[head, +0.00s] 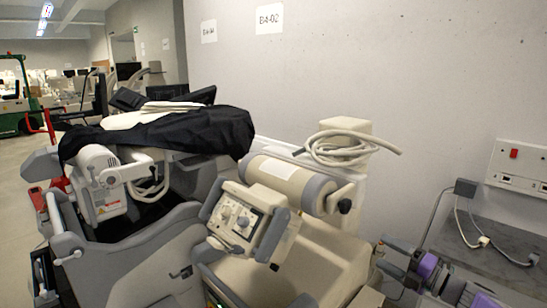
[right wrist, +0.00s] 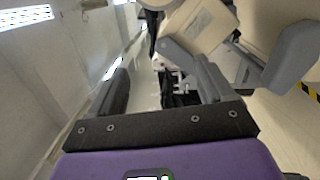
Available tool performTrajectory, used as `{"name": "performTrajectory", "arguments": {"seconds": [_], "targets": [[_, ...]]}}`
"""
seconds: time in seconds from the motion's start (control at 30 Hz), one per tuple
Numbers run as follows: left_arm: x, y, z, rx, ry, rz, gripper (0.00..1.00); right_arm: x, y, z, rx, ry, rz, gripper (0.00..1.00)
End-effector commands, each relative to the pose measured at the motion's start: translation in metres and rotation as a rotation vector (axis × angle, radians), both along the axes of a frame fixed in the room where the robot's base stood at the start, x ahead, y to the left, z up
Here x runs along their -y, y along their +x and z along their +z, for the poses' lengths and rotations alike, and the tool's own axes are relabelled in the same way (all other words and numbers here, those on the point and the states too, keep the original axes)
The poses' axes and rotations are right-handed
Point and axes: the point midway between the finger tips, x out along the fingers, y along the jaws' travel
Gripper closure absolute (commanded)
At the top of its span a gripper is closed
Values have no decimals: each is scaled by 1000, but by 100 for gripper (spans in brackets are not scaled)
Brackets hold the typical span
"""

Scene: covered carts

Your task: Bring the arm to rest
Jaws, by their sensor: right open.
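My right gripper (head: 382,256) is at the lower right of the head view, with its purple wrist behind it. Its two fingers are apart and nothing is between them. In the right wrist view the open fingers (right wrist: 163,80) frame an empty gap, with equipment blurred beyond. It is in front of the beige cart (head: 310,262), near its right side; I cannot tell how wide the gap is. My left gripper is not in view.
A black cover (head: 190,132) drapes over equipment at the left. A control panel (head: 243,221) and a coiled hose (head: 345,146) are on the machine at centre. A grey wall closes the back. A socket box (head: 519,168) and cables are at the right. Floor shows at far left.

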Motion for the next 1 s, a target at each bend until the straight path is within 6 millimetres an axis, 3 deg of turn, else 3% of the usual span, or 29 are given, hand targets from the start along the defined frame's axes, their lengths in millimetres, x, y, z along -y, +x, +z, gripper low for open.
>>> {"name": "performTrajectory", "arguments": {"seconds": [0.27,0.37,0.47,0.53,0.67,0.8,0.9,1.0], "targets": [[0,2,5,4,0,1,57,-25,31,-82,-313,382,-134,19],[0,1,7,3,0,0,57,-39,35,-129,-485,550,-213,19],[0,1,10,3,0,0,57,-57,29,-192,-709,736,-324,19],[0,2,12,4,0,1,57,-73,15,-240,-887,864,-420,19],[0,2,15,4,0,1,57,-104,-30,-324,-1209,1059,-624,19],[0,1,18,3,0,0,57,-140,-103,-395,-1530,1203,-877,19],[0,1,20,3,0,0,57,-162,-164,-430,-1732,1267,-1079,19],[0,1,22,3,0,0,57,-180,-221,-450,-1889,1297,-1272,19]]}}
